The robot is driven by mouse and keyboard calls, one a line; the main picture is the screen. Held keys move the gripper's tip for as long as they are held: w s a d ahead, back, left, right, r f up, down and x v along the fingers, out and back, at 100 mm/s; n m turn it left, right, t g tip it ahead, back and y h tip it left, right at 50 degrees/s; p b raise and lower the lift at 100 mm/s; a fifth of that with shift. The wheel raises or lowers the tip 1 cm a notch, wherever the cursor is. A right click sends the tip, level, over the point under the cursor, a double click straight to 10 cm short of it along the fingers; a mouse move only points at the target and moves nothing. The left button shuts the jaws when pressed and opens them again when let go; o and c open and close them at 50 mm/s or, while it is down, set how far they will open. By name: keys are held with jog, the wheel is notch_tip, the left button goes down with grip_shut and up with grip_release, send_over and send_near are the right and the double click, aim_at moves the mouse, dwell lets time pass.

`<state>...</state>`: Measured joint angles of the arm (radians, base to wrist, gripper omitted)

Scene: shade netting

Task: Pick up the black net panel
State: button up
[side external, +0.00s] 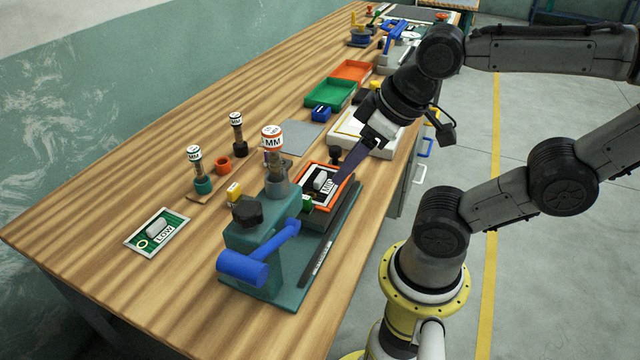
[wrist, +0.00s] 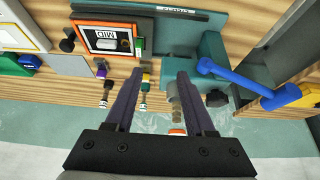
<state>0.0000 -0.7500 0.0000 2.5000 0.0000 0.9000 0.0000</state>
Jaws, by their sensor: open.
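A panel with an orange-red frame and dark centre (side external: 324,176), labelled MID, lies on a teal fixture (side external: 258,236); it may be the black net panel, but I cannot make out a mesh. It also shows in the wrist view (wrist: 88,40), at upper left. A green panel (side external: 143,243) labelled LOW lies flat on the table to the left. My gripper (side external: 343,172) is open, its dark fingers pointing down near the orange-red panel's right edge in the side view. In the wrist view the fingers (wrist: 159,76) are apart, with nothing held between them; the panel lies beyond the left finger.
The fixture has a blue handle (side external: 243,268) at its front. A green tray (side external: 330,96) and an orange tray (side external: 352,70) lie farther back. The table's left side is mostly clear.

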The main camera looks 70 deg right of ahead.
jog(key=m+g+h, duration=0.1)
jog(key=m+g, duration=0.5)
jog(key=m, duration=1.2)
send_over(320, 176)
jog(key=a, duration=0.1)
notch_tip(320, 176, down, 10)
jog(key=shift+a+r, duration=0.1)
jog(key=shift+d+f, duration=0.15)
jog(key=shift+f, duration=0.8)
jog(key=shift+d+f, duration=0.2)
jog(key=shift+f, duration=0.8)
jog(key=shift+d+f, duration=0.15)
jog(key=shift+f, duration=0.8)
